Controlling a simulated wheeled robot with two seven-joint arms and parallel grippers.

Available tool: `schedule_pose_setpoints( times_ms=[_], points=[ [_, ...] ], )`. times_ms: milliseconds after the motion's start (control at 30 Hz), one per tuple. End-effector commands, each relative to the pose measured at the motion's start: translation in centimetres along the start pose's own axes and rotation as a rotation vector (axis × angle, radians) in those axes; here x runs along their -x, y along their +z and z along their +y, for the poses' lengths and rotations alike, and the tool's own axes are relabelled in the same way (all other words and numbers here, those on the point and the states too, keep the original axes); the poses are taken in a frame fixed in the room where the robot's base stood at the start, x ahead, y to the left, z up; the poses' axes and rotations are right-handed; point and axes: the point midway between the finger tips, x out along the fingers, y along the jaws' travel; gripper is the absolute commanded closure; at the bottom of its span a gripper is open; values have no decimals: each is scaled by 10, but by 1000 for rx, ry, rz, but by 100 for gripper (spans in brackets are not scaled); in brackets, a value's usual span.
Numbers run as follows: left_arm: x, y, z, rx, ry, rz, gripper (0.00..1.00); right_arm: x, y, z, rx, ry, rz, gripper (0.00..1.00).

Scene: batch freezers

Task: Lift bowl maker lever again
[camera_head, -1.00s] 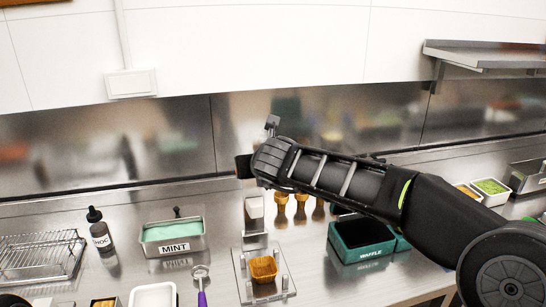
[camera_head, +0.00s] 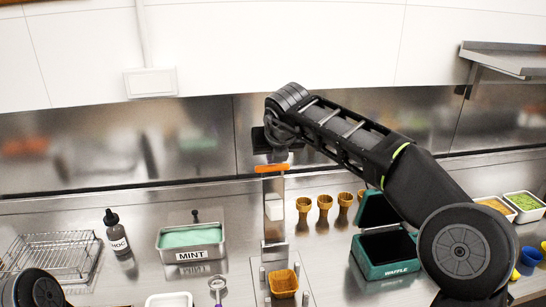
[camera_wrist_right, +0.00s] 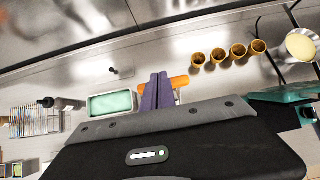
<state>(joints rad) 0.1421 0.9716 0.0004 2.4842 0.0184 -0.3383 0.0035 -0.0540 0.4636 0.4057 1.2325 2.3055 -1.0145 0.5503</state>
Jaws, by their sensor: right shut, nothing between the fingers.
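The bowl maker (camera_head: 273,215) stands upright at the centre of the counter, with a clear panel, a metal column and a flat base. Its orange lever (camera_head: 272,168) sits level at the top and also shows in the right wrist view (camera_wrist_right: 180,82). A brown waffle bowl (camera_head: 283,283) sits on the base. My right gripper (camera_head: 280,156) is just above the lever. In the right wrist view its purple fingers (camera_wrist_right: 157,92) are closed together and empty, overlapping part of the lever; whether they touch it I cannot tell. Only part of my left arm shows; its gripper is out of frame.
A mint tub (camera_head: 192,256), a dark bottle (camera_head: 117,236) and a wire rack (camera_head: 62,258) stand to the left. Several waffle cones (camera_head: 324,204) stand behind right. A green waffle box (camera_head: 388,268) with its lid open is to the right.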

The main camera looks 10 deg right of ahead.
Motion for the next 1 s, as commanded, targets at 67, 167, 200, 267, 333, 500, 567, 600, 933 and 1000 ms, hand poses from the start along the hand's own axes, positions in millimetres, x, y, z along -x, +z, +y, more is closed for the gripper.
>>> schedule_pose_setpoints(
  times_ms=[67, 167, 200, 267, 333, 500, 567, 600, 933, 1000],
  points=[
    [-1, 0, 0, 0, 0, 1, 62, -4, -3, -2, -1, -4, 8, 100],
    [-1, 0, 0, 0, 0, 1, 62, -4, -4, -2, -1, -5, 11, 100],
    [-1, 0, 0, 0, 0, 1, 62, -4, -5, -2, -1, -5, 12, 100],
    [-1, 0, 0, 0, 0, 0, 62, -5, -5, -2, -1, -5, 14, 100],
    [-1, 0, 0, 0, 0, 0, 62, -5, -6, -2, -1, -5, 16, 100],
    [-2, 0, 0, 0, 0, 0, 62, -3, -8, -1, -1, -5, 20, 100],
    [-3, 0, -1, 0, 0, 1, 62, 0, -8, -1, -1, -5, 19, 100],
    [-4, 0, -1, 0, 1, 1, 62, 4, -8, -1, -1, -6, 19, 100],
    [-12, -1, -3, -2, 4, 5, 62, 59, -2, 0, -1, -2, 2, 100],
    [-13, -1, -3, -2, 4, 5, 62, 69, -1, 0, 0, -1, -1, 100]
  ],
)
